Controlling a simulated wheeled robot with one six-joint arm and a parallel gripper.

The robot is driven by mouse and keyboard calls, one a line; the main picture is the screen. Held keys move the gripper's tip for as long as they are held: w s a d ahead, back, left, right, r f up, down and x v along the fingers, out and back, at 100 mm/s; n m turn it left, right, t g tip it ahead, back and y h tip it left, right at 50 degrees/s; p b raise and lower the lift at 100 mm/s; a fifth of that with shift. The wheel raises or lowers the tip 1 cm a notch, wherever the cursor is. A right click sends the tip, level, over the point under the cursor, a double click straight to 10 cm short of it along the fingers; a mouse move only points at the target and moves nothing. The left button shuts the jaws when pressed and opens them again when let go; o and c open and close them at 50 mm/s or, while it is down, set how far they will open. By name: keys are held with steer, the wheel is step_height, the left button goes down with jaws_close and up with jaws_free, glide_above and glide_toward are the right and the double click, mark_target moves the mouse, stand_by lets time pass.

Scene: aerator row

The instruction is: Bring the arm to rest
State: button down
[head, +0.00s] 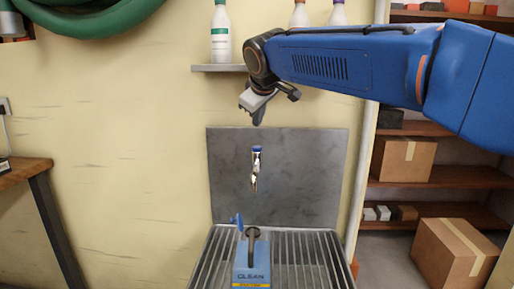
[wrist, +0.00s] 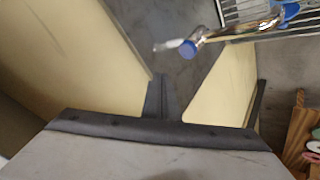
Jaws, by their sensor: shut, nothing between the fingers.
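My blue arm reaches in from the right in the head view. My gripper (head: 257,116) hangs downward in front of the wall, just below the small shelf and above the chrome tap. In the wrist view the fingers of my gripper (wrist: 160,82) are together with nothing between them. The chrome tap (head: 255,182) with a blue cap sticks out of the grey back panel (head: 315,175). The tap also shows in the wrist view, its blue cap (wrist: 187,49) apart from the fingers.
A slatted metal grate (head: 310,262) lies below the tap, with a blue box marked CLEAN (head: 252,262) on it. Bottles, one white and green (head: 221,38), stand on the grey shelf (head: 215,68). Cartons (head: 403,158) fill racks at right. A wooden bench (head: 25,172) stands left.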

steer(key=shift+r, duration=0.1)
steer(key=s+d+f+m+g, duration=0.1)
steer(key=s+d+f+m, duration=0.1)
steer(key=s+d+f, duration=0.45)
steer(key=s+d+f+m+h, duration=0.15)
steer(key=s+d, duration=0.25)
steer(key=d, duration=0.5)
steer(key=s+d+f+m+g, duration=0.1)
steer(key=s+d+f+m, duration=0.1)
steer(key=s+d+f, duration=0.35)
steer(key=s+d+f+m+g, duration=0.1)
steer(key=s+d+f+m, duration=0.1)
steer(key=s+d+f, duration=0.3)
steer(key=s+d+f+m+g, duration=0.1)
steer(key=s+d+f+m, duration=0.2)
steer(key=s+f, duration=1.1)
steer(key=s+d, duration=0.3)
steer(key=shift+s+d, duration=0.15)
steer(key=shift+s, duration=0.1)
steer(key=shift+m, duration=0.25)
